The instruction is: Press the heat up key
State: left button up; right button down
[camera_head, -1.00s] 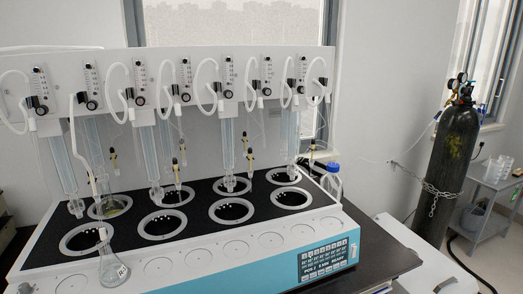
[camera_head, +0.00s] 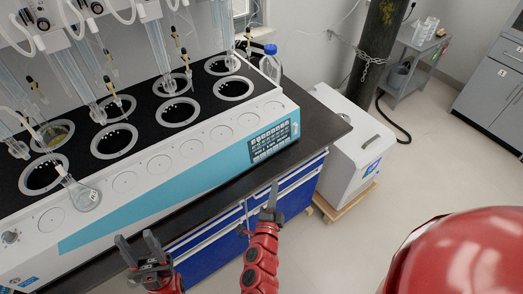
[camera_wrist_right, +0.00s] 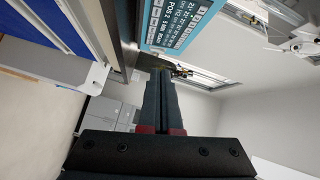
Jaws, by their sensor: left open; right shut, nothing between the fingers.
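The distiller's control panel (camera_head: 270,141) is a dark keypad with small keys and a display, set in the blue front strip of the white machine. The single keys are too small to read. The panel also shows at the top of the right wrist view (camera_wrist_right: 178,22), turned on its side. My right gripper (camera_head: 273,188) is shut and empty, below the panel and apart from it, in front of the bench edge. Its closed fingers show in the right wrist view (camera_wrist_right: 162,75). My left gripper (camera_head: 138,244) is open and empty, in front of the bench further left.
The distiller (camera_head: 140,180) stands on a dark bench top (camera_head: 325,125) over blue drawers (camera_head: 290,190). A grey-white unit (camera_head: 350,150) sits on the floor to the right.

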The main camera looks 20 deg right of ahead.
jog(key=shift+w+a+f+m+g+y, duration=0.15)
jog(key=shift+a+f+m+y, duration=0.1)
jog(key=shift+a, duration=0.2)
jog(key=shift+w+a+f+m+g+y, duration=0.15)
jog(key=shift+a+y, duration=0.1)
jog(key=shift+a, duration=0.2)
jog(key=p, duration=0.4)
send_near(266, 154)
jog(key=d, duration=0.1)
jog(key=w+d, duration=0.1)
jog(key=d, duration=0.2)
jog(key=shift+w+r, duration=0.35)
jog(key=shift+w, duration=0.05)
jog(key=shift+w+a+f, duration=0.25)
jog(key=shift+w+a, duration=0.15)
jog(key=shift+w, duration=0.35)
jog(key=shift+w+a+f+p, duration=0.15)
jog(key=shift+w+a+p, duration=0.05)
jog(key=shift+w+p, duration=0.2)
jog(key=shift+w+a+f+p, duration=0.15)
jog(key=shift+w+a+p, duration=0.1)
jog(key=shift+w, duration=0.3)
jog(key=shift+f, duration=0.1)
